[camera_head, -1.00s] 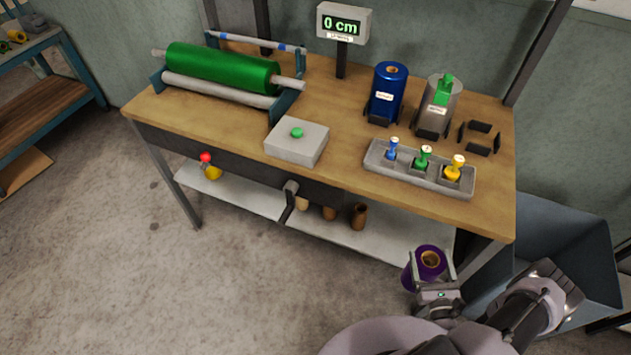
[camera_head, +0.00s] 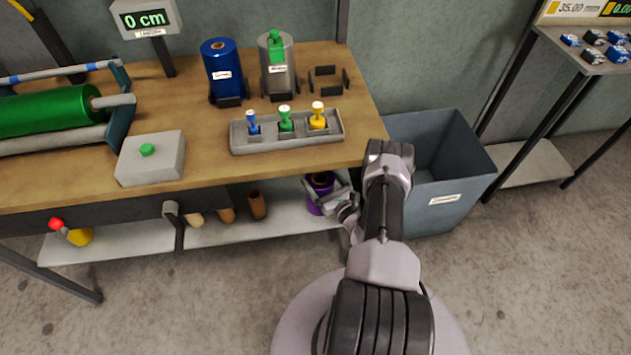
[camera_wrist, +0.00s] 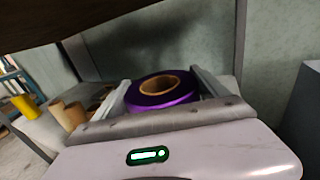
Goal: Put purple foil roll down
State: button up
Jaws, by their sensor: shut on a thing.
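The purple foil roll (camera_head: 319,194) is upright in my gripper (camera_head: 330,197), at the right end of the white lower shelf under the workbench. In the wrist view the purple foil roll (camera_wrist: 163,91) shows its brown core and sits between the two fingers of my gripper (camera_wrist: 162,88), which is shut on it. The bench edge hides part of its top in the head view. I cannot tell whether its base touches the lower shelf (camera_head: 285,222).
Brown cores (camera_head: 257,204) stand on the lower shelf to the left. The bench top (camera_head: 200,195) overhangs the roll closely. A grey bin (camera_head: 440,190) stands right of the bench. A tray (camera_head: 290,143) of stamps, a blue roll (camera_head: 222,70) and a silver roll (camera_head: 275,65) are above.

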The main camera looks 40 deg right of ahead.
aim_at(317, 177)
jog(key=w, duration=0.1)
jog(key=w+d+b, duration=0.1)
jog(key=w, duration=0.1)
jog(key=shift+w+d+f, duration=0.1)
jog(key=shift+w+f, duration=0.05)
jog(key=shift+f, duration=0.05)
notch_tip(317, 177, down, 4)
jog(key=b, duration=0.2)
jog(key=shift+w+r+b, duration=0.1)
jog(key=shift+r+b, duration=0.05)
jog(key=shift+b, duration=0.2)
jog(key=shift+r, duration=0.2)
jog(key=o, duration=2)
jog(key=shift+f, duration=0.15)
jog(key=shift+c, duration=0.2)
jog(key=shift+s, duration=0.25)
jog(key=s+a+p, duration=0.2)
jog(key=s+p, duration=0.2)
jog(key=s, duration=0.7)
jog(key=shift+s+p, duration=0.25)
jog(key=shift+p, duration=0.1)
